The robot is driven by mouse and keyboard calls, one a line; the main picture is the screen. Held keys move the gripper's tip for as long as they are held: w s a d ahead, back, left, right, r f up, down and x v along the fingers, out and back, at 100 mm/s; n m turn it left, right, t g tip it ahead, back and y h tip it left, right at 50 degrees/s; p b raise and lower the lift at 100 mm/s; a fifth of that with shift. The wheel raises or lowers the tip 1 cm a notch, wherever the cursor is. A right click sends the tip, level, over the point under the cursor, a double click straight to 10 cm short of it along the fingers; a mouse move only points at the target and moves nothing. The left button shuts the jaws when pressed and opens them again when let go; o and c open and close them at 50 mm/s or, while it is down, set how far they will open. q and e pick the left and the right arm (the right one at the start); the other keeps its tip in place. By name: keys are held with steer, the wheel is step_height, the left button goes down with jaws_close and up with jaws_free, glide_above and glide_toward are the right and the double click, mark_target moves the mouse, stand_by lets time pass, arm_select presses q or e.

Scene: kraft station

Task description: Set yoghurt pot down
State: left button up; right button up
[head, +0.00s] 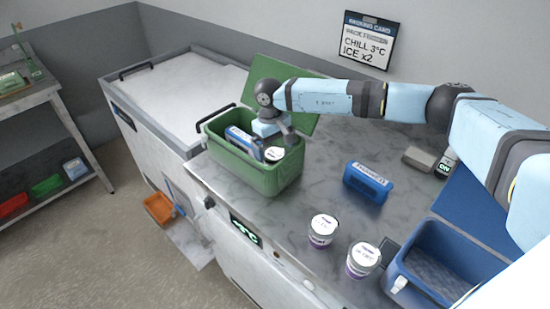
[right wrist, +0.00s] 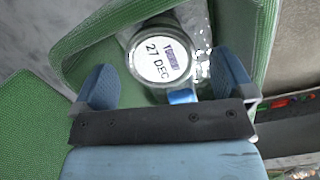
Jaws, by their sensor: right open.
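A yoghurt pot (head: 274,154) with a white lid is inside the green box (head: 235,165), at its right end. In the right wrist view the pot's lid (right wrist: 162,56), printed "27 DEC", faces the camera and looks upright. My right gripper (head: 280,141) reaches down over the box. Its two fingers (right wrist: 165,80) are spread wide on either side of the pot, with gaps showing, so it is open. Two more yoghurt pots stand on the counter, one (head: 322,230) near the front edge and one (head: 364,260) to its right. My left gripper is out of view.
A blue ice pack (head: 243,142) stands in the green box beside the pot. Another blue pack (head: 368,182) lies on the counter (head: 320,180). The box's green lid (head: 270,75) stands open behind. An open blue container (head: 430,262) is at front right. A white-filled ice chest (head: 185,90) is left.

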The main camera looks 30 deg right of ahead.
steer(key=r, duration=0.4)
steer(key=r+b, duration=0.1)
steer(key=r, duration=0.1)
steer(key=shift+w+a+r, duration=0.1)
steer(key=shift+w+r, duration=0.15)
steer(key=shift+w, duration=0.15)
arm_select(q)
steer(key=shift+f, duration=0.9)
arm_select(e)
steer(key=shift+r, duration=0.7)
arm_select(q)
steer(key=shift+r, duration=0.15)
